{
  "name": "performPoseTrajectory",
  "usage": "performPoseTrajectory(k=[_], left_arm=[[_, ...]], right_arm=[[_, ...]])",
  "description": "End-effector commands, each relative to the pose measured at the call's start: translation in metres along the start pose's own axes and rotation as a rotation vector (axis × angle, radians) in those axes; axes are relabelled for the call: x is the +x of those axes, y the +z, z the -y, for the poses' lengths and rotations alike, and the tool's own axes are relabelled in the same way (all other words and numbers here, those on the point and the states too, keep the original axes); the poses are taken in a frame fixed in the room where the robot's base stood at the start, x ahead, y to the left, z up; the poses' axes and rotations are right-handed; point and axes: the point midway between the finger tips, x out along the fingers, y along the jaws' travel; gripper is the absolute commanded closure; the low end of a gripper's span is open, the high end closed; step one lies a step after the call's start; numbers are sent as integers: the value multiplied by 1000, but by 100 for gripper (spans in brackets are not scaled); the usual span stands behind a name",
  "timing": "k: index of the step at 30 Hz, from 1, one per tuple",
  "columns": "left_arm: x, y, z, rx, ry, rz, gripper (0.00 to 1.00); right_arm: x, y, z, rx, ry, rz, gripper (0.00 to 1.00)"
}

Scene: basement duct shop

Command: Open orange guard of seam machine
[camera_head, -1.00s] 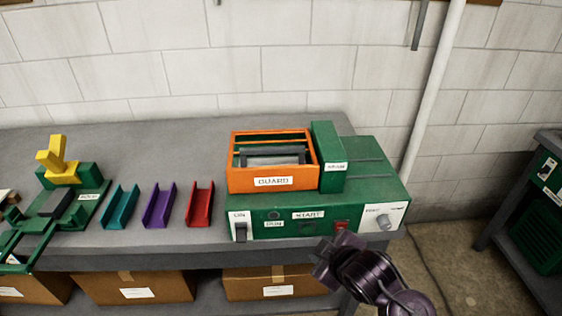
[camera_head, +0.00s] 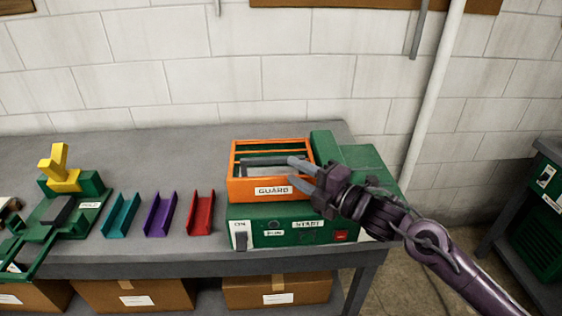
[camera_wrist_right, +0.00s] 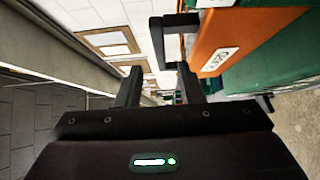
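The orange guard (camera_head: 238,190) is an open-topped frame with a GUARD label, sitting down on the green seam machine (camera_head: 270,217). My right gripper (camera_head: 297,174) is open at the guard's front right, its two fingers pointing left and partly covering it. In the right wrist view the guard (camera_wrist_right: 255,28) fills the upper right. A black bracket-shaped handle (camera_wrist_right: 157,42) stands out from its face, just beyond and between my open fingertips (camera_wrist_right: 158,76). I cannot tell whether the fingers touch it. My left gripper is not in view.
Teal (camera_head: 121,214), purple (camera_head: 160,214) and red (camera_head: 200,213) channels lie on the grey bench (camera_head: 180,145) left of the machine. A green fixture with a yellow lever (camera_head: 59,168) stands farther left. A white pipe (camera_head: 437,90) runs along the wall behind.

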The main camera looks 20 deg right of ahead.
Motion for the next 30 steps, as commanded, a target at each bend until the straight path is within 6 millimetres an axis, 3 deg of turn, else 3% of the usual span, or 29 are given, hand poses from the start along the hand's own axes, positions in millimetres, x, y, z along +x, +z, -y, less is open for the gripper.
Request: performPoseTrajectory(k=[10,22,30], left_arm=[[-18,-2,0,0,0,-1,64],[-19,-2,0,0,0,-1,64],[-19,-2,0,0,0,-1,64]], right_arm=[[44,1,-2,4,2,3,65],[52,0,0,2,-1,1,65],[52,0,0,2,-1,2,98]])
